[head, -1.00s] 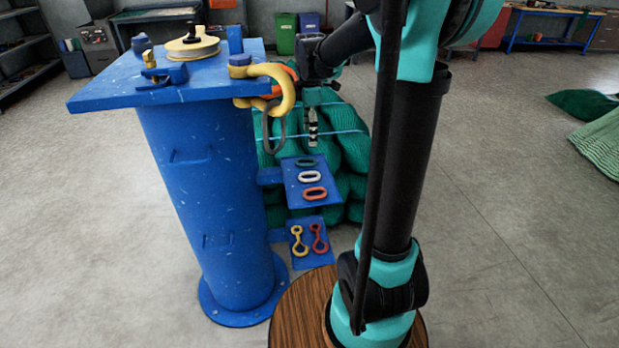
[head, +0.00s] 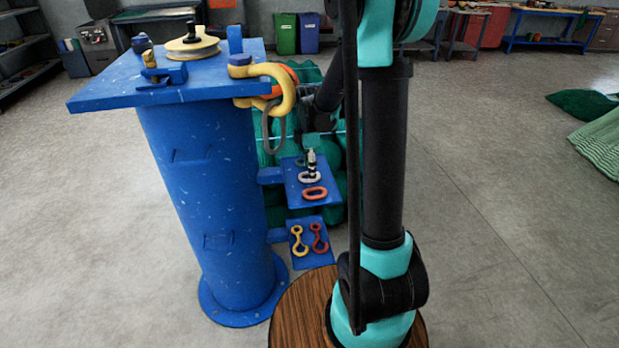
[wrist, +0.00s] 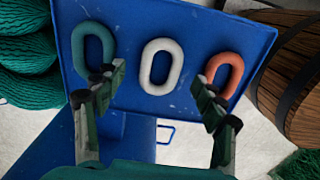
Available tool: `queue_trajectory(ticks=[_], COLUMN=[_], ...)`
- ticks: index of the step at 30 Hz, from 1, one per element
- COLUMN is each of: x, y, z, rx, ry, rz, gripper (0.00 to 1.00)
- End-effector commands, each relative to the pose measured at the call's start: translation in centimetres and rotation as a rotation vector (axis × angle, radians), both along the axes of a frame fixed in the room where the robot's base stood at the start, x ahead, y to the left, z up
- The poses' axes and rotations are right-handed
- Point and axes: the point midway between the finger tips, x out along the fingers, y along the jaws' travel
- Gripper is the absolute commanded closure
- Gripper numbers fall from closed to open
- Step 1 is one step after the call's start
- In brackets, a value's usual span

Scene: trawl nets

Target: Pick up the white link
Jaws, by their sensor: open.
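The white link (wrist: 147,66) is an oval ring lying on the blue upper shelf (wrist: 130,20), between a green link (wrist: 81,48) on its left and an orange-red link (wrist: 232,66) on its right in the wrist view. In the head view the white link (head: 304,177) lies mid-shelf, partly hidden by my gripper. My gripper (wrist: 157,86) is open and empty, its fingers spread on either side of the white link. In the head view my gripper (head: 311,164) is over the shelf, close to the white link. Whether the fingertips touch the shelf cannot be told.
A lower blue shelf holds a yellow hook (head: 299,241) and a red hook (head: 319,238). A yellow shackle (head: 285,88) with a hanging grey ring is beside the blue pillar (head: 205,190). Green nets (wrist: 35,60) are piled behind the shelves.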

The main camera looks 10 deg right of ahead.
Motion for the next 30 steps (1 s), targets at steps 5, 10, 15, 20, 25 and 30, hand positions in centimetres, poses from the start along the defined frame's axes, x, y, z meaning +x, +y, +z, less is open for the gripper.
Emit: queue_trajectory(ticks=[5, 10, 15, 20, 25, 30], x=[-0.02, -0.02, -0.02, -0.02, -0.02, -0.02], y=[-0.01, -0.01, -0.01, -0.01, -0.01, -0.01], z=[-1.48, -1.58, -1.56, -1.55, -1.55, -1.54], rx=[0.000, 0.000, 0.000, 0.000, 0.000, 0.000], ry=[0.000, 0.000, 0.000, 0.000, 0.000, 0.000], rz=[0.000, 0.000, 0.000, 0.000, 0.000, 0.000], gripper=[0.30, 0.30, 0.42, 0.62, 0.83, 0.92])
